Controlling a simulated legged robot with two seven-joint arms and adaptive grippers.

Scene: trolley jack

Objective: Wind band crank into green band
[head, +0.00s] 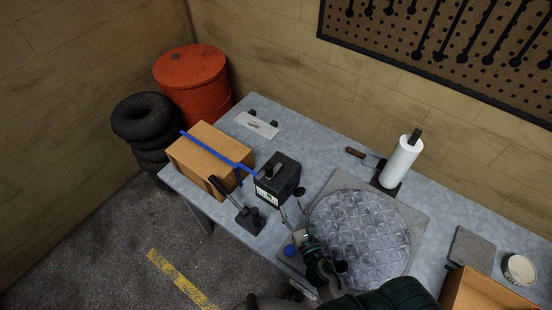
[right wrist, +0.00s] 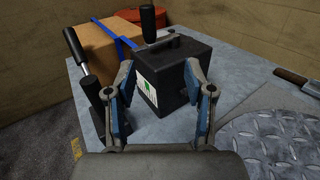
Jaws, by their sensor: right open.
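The black box (head: 284,180) stands on the bench, and it also shows in the right wrist view (right wrist: 175,75). Its front has a white dial (head: 267,194) with a green patch; I cannot make out a pointer. A crank with an upright black knob (head: 267,171) lies across the top; the knob also shows in the right wrist view (right wrist: 147,20). My right gripper (head: 293,211) is open and empty in front of the box, apart from the crank. Its fingers (right wrist: 167,85) frame the box in the right wrist view. I do not see my left gripper.
A cardboard box (head: 205,150) with a blue strap stands left of the black box. A black lever on a base (head: 247,218) stands at the front edge. A round tread plate (head: 360,238) and a paper roll (head: 401,160) are to the right.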

